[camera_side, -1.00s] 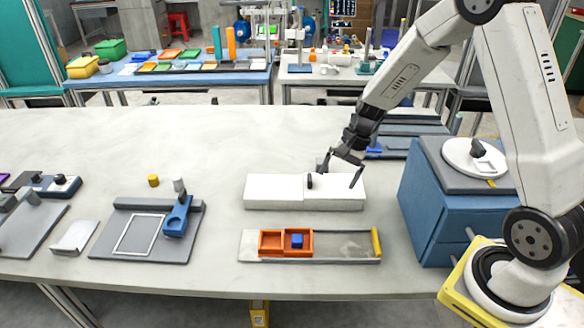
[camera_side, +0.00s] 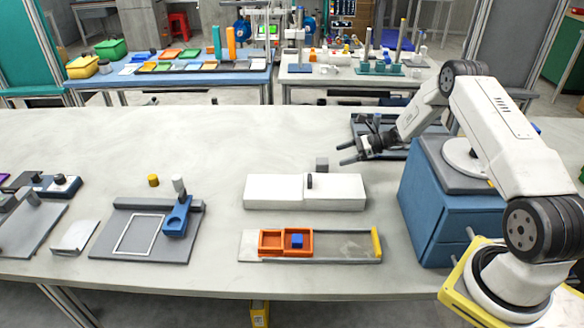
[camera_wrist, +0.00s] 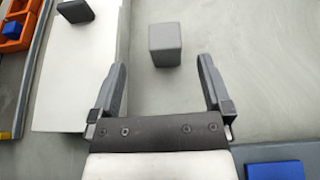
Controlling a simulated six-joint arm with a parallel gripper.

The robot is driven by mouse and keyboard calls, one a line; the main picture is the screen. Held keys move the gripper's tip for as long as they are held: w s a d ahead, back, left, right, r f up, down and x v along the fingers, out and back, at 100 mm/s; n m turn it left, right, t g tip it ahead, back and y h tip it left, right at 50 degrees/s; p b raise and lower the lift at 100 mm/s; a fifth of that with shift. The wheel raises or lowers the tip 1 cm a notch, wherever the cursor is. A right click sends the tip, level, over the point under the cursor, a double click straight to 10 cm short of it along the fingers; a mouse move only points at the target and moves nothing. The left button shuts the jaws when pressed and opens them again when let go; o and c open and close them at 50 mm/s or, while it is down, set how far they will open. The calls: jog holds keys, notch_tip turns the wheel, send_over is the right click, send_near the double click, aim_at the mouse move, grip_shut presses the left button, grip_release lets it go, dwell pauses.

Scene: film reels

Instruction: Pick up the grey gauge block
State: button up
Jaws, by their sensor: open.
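The grey gauge block (camera_side: 322,164) is a small cube standing on the pale table just behind the right part of the white box. In the wrist view the block (camera_wrist: 165,45) lies ahead of my gripper (camera_wrist: 162,72), between the lines of its two fingers and beyond their tips. My gripper (camera_side: 344,154) is open and empty in the side view. It is to the right of the block, with its fingers pointing left toward it and a gap between them.
A white box with a dark handle (camera_side: 310,181) stands close in front of the block. An orange tray (camera_side: 271,251) with a blue cube (camera_side: 297,241) is nearer the front edge. A blue cabinet (camera_side: 430,215) is at right. The table left of the block is clear.

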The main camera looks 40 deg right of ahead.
aim_at(325, 161)
jog(key=shift+d, duration=0.3)
jog(key=shift+x, duration=4)
jog(key=shift+d+f, duration=0.1)
jog(key=shift+f, duration=0.05)
grip_shut()
